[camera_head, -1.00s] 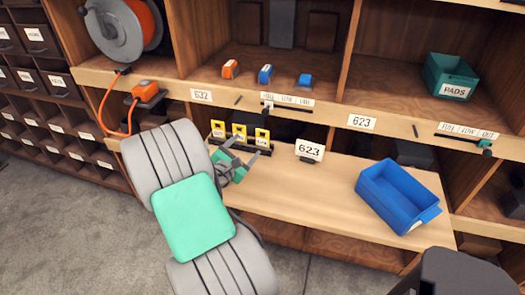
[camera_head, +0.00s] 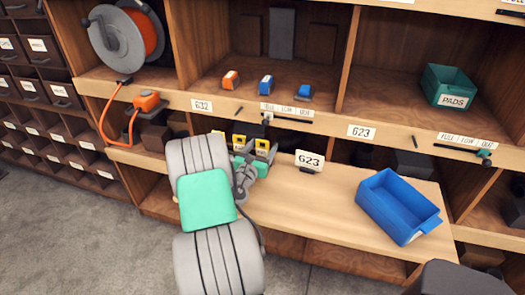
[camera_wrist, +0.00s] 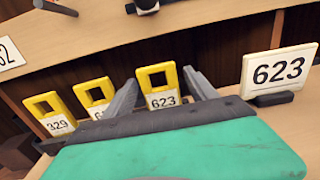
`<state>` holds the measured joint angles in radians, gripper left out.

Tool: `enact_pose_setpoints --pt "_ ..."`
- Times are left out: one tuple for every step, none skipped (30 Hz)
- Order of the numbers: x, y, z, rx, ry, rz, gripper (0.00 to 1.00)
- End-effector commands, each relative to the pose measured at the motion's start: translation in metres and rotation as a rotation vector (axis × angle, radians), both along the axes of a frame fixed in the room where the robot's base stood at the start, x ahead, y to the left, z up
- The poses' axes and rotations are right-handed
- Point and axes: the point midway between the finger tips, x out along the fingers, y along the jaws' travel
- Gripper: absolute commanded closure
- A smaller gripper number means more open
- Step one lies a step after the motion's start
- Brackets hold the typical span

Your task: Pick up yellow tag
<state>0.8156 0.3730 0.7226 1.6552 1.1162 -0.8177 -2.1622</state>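Three yellow tags with square holes stand in a row on the wooden shelf. The rightmost yellow tag, marked 623 (camera_wrist: 160,99), also shows in the head view (camera_head: 262,145). My gripper (camera_wrist: 160,78) is open, with one grey finger on each side of that tag; I cannot tell whether either touches it. In the head view my gripper (camera_head: 255,154) covers the lower part of the row. The tag marked 329 (camera_wrist: 53,118) is at the left, and the middle tag (camera_wrist: 96,95) is partly hidden by the left finger.
A white 623 sign (camera_head: 309,161) stands just right of the tags. A blue bin (camera_head: 398,205) sits further right on the shelf (camera_head: 310,205). The upper shelf edge with its labels runs behind the tags. Bare shelf lies between sign and bin.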

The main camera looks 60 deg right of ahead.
Motion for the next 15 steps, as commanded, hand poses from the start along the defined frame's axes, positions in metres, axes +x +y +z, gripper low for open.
enact_pose_setpoints --pt "0.0001 0.0001 0.0 0.0 0.0 0.0 0.39" --pt "0.0001 0.0002 0.0 0.0 0.0 0.0 0.41" --pt "0.0001 0.0002 0.0001 0.0 0.0 0.0 0.45" --pt "0.0001 0.0002 0.0001 0.0 0.0 0.0 0.47" --pt "0.0002 0.0002 0.0001 0.0 0.0 0.0 0.5" --pt "0.0002 0.0002 0.0001 0.0 -0.001 0.0 0.53" --pt "0.0002 0.0003 0.0001 0.0 -0.001 0.0 0.55" --pt "0.0002 0.0003 0.0001 0.0 -0.001 0.0 0.58" --pt "0.0002 0.0003 0.0001 0.0 -0.001 0.0 0.61" --pt "0.0002 0.0003 0.0001 0.0 -0.001 0.0 0.63" --pt "0.0002 0.0003 0.0002 0.0 -0.001 0.0 0.66" --pt "0.0002 0.0003 0.0001 0.0 -0.001 0.0 0.69" --pt "0.0002 0.0003 0.0002 0.0 -0.001 0.0 0.72" --pt "0.0002 0.0003 0.0002 0.0 -0.001 0.0 0.74" --pt "0.0002 0.0003 0.0001 0.0 -0.001 0.0 0.77"
